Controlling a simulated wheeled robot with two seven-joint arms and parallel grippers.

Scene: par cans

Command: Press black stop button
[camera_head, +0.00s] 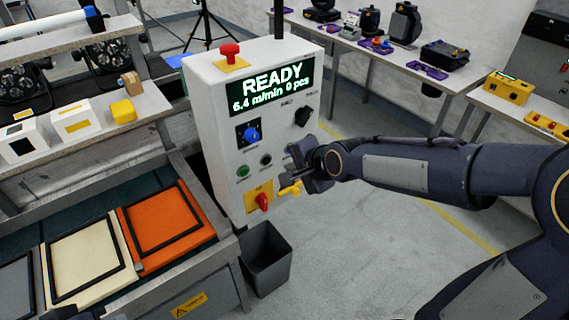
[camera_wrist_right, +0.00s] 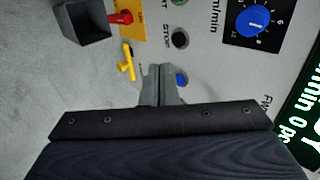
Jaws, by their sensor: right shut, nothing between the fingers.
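The black stop button (camera_head: 266,159) is on the front of the white control box (camera_head: 222,130), right of a green button (camera_head: 243,171). In the right wrist view the black button (camera_wrist_right: 180,38) sits beside the word STOP. My right gripper (camera_head: 296,168) is in front of the panel, to the right of the stop button in the head view. In the right wrist view its fingers (camera_wrist_right: 160,70) are together and empty, apart from the black button and near a blue button (camera_wrist_right: 181,79). I cannot tell whether the fingertips touch the panel.
A yellow lever (camera_head: 290,188) and a red switch (camera_head: 263,202) sit low on the panel. A blue dial (camera_head: 251,135) and black knob (camera_head: 303,116) are higher. A red mushroom button (camera_head: 230,52) tops the box. A grey bin (camera_head: 266,258) stands below. The display reads READY.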

